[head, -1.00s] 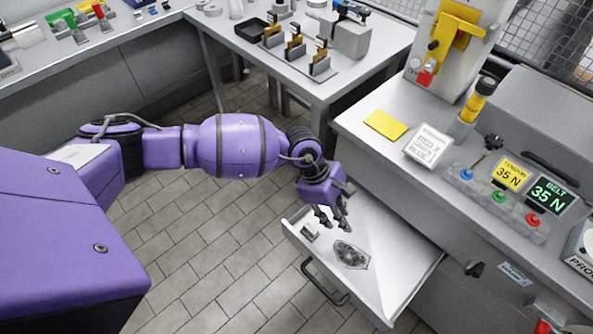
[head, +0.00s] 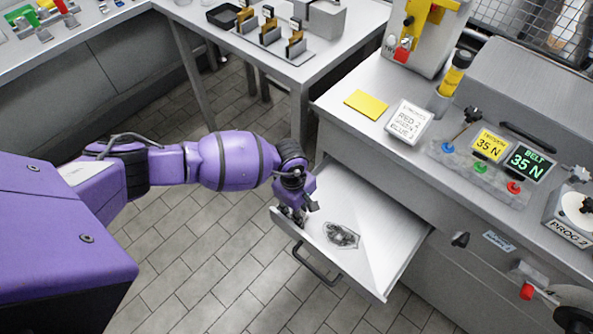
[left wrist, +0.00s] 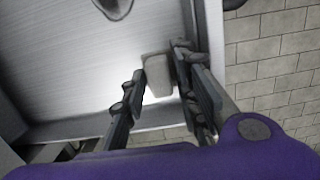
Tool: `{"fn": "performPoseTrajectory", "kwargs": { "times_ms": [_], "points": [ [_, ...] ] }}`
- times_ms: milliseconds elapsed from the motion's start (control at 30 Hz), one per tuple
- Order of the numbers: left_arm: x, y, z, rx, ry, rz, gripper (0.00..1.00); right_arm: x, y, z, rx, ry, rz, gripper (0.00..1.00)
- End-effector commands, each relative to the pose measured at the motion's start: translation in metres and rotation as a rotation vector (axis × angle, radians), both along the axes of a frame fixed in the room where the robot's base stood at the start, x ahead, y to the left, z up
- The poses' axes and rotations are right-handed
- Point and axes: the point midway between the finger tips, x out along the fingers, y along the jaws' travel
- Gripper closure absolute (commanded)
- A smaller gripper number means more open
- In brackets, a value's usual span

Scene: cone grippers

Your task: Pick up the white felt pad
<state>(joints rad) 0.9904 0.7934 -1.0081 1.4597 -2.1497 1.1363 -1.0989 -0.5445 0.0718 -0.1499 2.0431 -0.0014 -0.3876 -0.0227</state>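The white felt pad (left wrist: 157,74) is a small pale block at the drawer's front left corner. It shows in the left wrist view between the two fingers of my left gripper (left wrist: 160,72). The fingers stand apart on either side of it; I cannot tell whether they touch it. In the head view my left gripper (head: 294,214) is down at the corner of the open drawer (head: 375,225) and hides the pad. My right gripper is not in view.
A dark patterned metal piece (head: 341,235) lies in the drawer, right of my left gripper. The drawer walls are close around the gripper. The counter above holds a yellow pad (head: 366,105), a white labelled box (head: 409,122) and a control panel (head: 490,165).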

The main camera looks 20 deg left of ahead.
Motion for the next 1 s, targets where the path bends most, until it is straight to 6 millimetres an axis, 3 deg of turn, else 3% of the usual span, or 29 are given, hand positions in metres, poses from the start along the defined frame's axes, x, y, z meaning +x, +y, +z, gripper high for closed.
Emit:
{"fn": "performPoseTrajectory", "kwargs": {
  "times_ms": [167,400,767,1000],
  "points": [
    [0.002,0.000,0.001,0.000,-0.003,-0.001,0.72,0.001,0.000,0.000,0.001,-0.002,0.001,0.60],
    [0.002,-0.001,0.001,-0.001,-0.003,-0.001,1.00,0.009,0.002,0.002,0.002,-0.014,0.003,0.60],
    [0.002,-0.001,0.006,-0.001,-0.004,-0.001,1.00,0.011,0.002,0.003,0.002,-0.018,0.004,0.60],
    [0.001,-0.002,0.038,-0.001,-0.006,-0.005,1.00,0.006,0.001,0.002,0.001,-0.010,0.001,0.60]
  ]
}}
